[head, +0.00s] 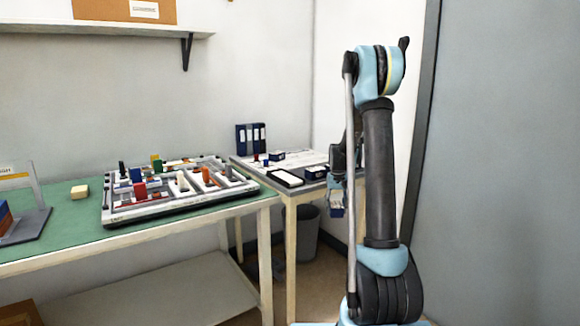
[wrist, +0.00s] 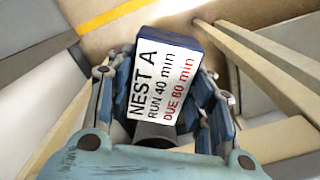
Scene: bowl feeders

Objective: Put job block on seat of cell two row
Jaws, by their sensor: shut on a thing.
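A grey and white board (head: 150,212) with rows of coloured blocks and pegs lies on the green-topped bench, far to the left of my gripper. I cannot tell which row belongs to cell two.
The small table (head: 291,193) holds a white-topped tray (head: 286,178), small dark blocks and dark blue binders (head: 250,138). A grey bin (head: 305,232) stands below. A shelf (head: 100,30) hangs above.

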